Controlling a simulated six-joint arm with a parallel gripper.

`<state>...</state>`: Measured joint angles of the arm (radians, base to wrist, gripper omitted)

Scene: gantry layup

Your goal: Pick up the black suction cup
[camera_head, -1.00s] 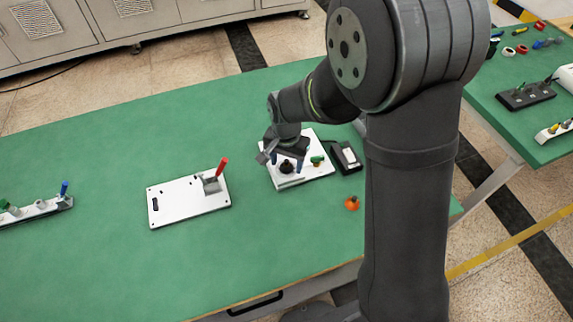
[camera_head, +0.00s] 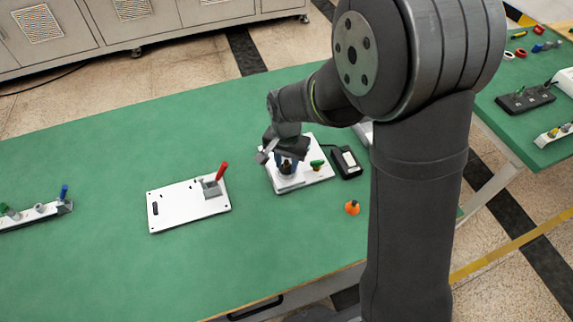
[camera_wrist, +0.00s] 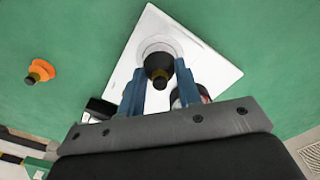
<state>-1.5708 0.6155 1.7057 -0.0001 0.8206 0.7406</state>
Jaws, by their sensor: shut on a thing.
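The black suction cup (camera_wrist: 158,66) is between the two blue fingers of my gripper (camera_wrist: 160,78) in the wrist view. My gripper is shut on it, over the white plate (camera_wrist: 206,62). In the head view the dark cup (camera_head: 285,168) shows between the fingertips of my gripper (camera_head: 285,164), above the left part of the white plate (camera_head: 318,178). A pale round patch shows around the cup in the wrist view. I cannot tell whether the cup still touches the plate.
A green-topped part (camera_head: 316,165) stands on the same plate, right of my gripper. A black box (camera_head: 346,162) lies beside the plate. An orange suction cup (camera_head: 352,208) is on the green table. A white board with a red-handled part (camera_head: 221,171) lies to the left.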

